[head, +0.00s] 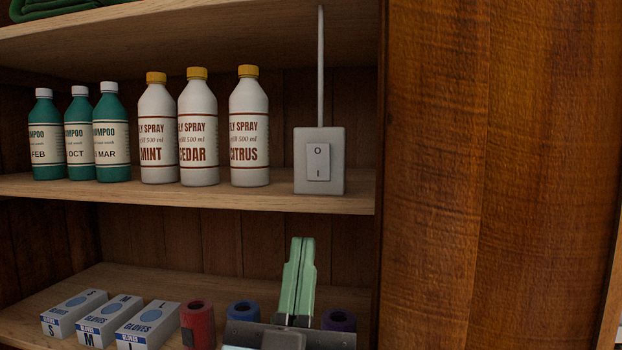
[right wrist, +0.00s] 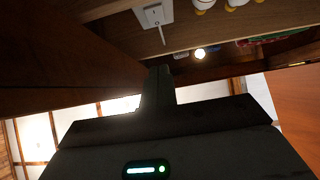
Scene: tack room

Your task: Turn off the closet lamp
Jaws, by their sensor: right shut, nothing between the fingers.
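A light grey switch box (head: 319,160) stands at the right end of the middle shelf, with a cord running up from its top. Its white rocker (head: 318,162) is marked O above and I below; I cannot tell which half is pressed in. The box also shows in the right wrist view (right wrist: 154,15). A small round lit lamp (right wrist: 200,53) glows there under a shelf. My right gripper (head: 302,242), with pale green fingers, is shut and empty. It points up below and slightly left of the box, apart from it in the picture. My left gripper is not in view.
White fly spray bottles (head: 249,130) and green shampoo bottles (head: 113,135) stand left of the box on the middle shelf (head: 230,196). Glove boxes (head: 149,326) and coloured rolls (head: 197,322) sit on the lower shelf. A wooden side panel (head: 480,170) closes the right.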

